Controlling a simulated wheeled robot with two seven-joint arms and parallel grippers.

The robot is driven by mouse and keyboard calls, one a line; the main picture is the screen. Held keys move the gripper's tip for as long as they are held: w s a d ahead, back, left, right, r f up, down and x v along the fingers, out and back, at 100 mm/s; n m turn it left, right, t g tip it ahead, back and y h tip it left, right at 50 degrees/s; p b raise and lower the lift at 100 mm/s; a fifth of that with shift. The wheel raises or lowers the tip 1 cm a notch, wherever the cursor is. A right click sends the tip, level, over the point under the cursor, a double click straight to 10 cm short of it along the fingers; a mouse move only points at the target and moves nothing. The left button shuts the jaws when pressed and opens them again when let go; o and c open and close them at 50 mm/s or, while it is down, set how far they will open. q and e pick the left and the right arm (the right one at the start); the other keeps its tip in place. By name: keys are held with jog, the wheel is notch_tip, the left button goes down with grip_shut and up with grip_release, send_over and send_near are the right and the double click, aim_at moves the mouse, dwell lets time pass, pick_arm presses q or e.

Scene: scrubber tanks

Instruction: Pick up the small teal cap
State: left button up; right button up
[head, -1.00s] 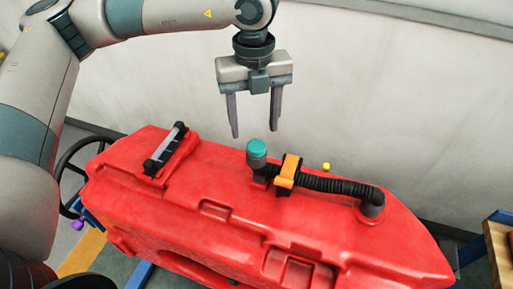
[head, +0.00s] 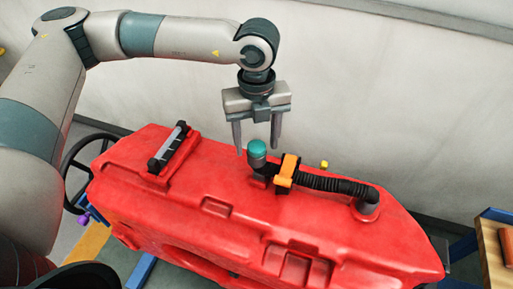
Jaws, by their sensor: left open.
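The small teal cap (head: 257,148) sits on top of a short grey stub at the end of the black hose, on top of the red tank (head: 200,236). My left gripper (head: 257,149) is open and points down, with its two fingers apart. Its fingertips appear around the cap's height in the picture, one to the left of the cap and one to the right. Whether the fingers are level with the cap in depth or behind it, I cannot tell. Nothing is held. My right gripper is not in view.
A ribbed black hose (head: 325,183) with an orange clamp (head: 287,170) runs right from the stub. A black and grey handle (head: 168,147) lies on the tank's left. A steering wheel (head: 70,170) is at far left, a wooden table (head: 488,250) at right. A pale wall stands behind.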

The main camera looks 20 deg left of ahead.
aim_at(257, 146)
pick_arm(q)
jog(key=c, duration=1.3)
jog(key=shift+c, duration=0.2)
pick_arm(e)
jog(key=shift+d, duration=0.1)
pick_arm(q)
jog(key=shift+w+r, duration=0.1)
jog(key=shift+r, duration=0.1)
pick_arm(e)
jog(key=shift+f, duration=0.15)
